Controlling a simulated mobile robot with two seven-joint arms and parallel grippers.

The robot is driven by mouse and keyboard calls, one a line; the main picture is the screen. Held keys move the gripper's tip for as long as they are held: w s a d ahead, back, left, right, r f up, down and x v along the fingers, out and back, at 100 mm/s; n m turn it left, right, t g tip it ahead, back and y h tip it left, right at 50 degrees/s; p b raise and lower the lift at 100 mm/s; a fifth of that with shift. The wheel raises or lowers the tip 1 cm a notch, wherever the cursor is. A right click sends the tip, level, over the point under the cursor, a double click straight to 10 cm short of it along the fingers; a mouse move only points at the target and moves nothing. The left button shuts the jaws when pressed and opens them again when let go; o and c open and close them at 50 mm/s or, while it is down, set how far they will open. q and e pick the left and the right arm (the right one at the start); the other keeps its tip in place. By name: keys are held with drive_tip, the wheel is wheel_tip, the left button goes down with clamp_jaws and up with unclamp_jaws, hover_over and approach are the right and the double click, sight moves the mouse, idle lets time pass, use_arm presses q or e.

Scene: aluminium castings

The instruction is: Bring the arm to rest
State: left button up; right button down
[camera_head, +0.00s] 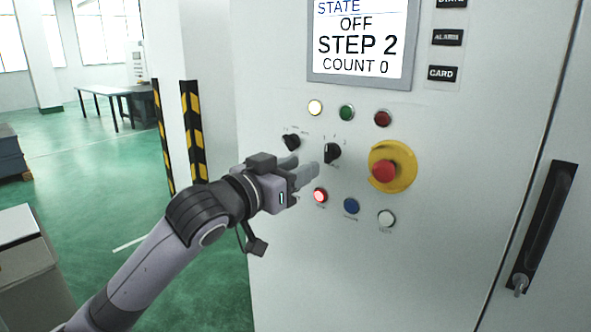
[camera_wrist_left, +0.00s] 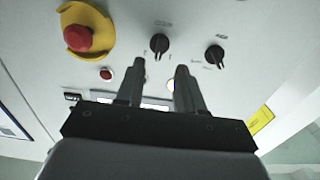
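My left gripper (camera_head: 304,165) is in front of the grey control cabinet (camera_head: 270,285), its fingers pointing at the panel near the black rotary switches. In the left wrist view its two fingers (camera_wrist_left: 160,68) stand apart with nothing between them, so it is open and empty. A dark rotary switch (camera_head: 333,152) shows just beyond the fingertips, and another switch (camera_head: 291,142) is to its left. I cannot tell whether a fingertip touches the panel. My right arm and gripper are not in view.
A red emergency button (camera_head: 384,171) on a yellow base is right of the gripper. A lit red button (camera_head: 320,195) sits below the fingers. The screen (camera_head: 358,42) reads OFF, STEP 2, COUNT 0. A black door handle (camera_head: 545,225) is at right. Green floor (camera_head: 105,215) is open at left.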

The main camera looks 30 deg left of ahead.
use_arm(q)
drive_tip(key=shift+f, duration=0.1)
idle(0.3)
drive_tip(key=s+d+f+g, duration=0.1)
drive_tip(key=d+f+g, duration=0.1)
drive_tip(key=f, duration=1)
drive_tip(key=s+d+f+g, duration=0.2)
drive_tip(key=f, duration=1)
drive_tip(key=s+d+f+g, duration=0.1)
drive_tip(key=s+d+f, duration=0.2)
drive_tip(key=s+f, duration=0.5)
drive_tip(key=s+d+f+m+g, duration=0.1)
drive_tip(key=s+d+f+g, duration=0.1)
drive_tip(key=s+f, duration=0.7)
wheel_tip(320, 180, down, 4)
drive_tip(key=shift+s+d+g+h, duration=0.25)
drive_tip(key=shift+d+g+h, duration=0.05)
drive_tip(key=shift+d, duration=0.45)
